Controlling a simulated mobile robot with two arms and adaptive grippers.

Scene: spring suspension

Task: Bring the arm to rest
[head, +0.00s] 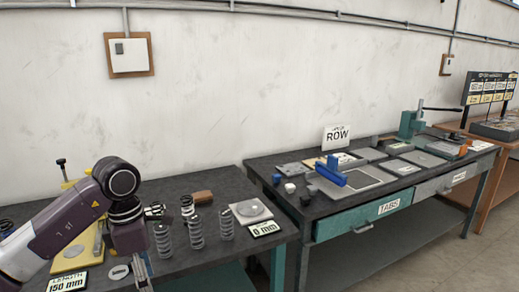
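My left arm comes in from the left over the near dark bench. Its gripper (142,272) points down at the bottom of the head view, in front of the bench's springs. The fingers are small and partly cut by the frame edge, so I cannot tell whether they are open or shut, and no held thing shows. Upright coil springs stand to its right: one close by (163,240), one in the middle (196,232) and one farther right (227,225). Another spring (187,206) stands behind them. My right gripper is not in view.
A yellow fixture (72,262) stands behind my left arm, partly hidden. A square plate with a round disc (250,211) and a "0 mm" card (264,229) lie at the bench's right. A second bench (345,217) with tools stands right, beyond a gap.

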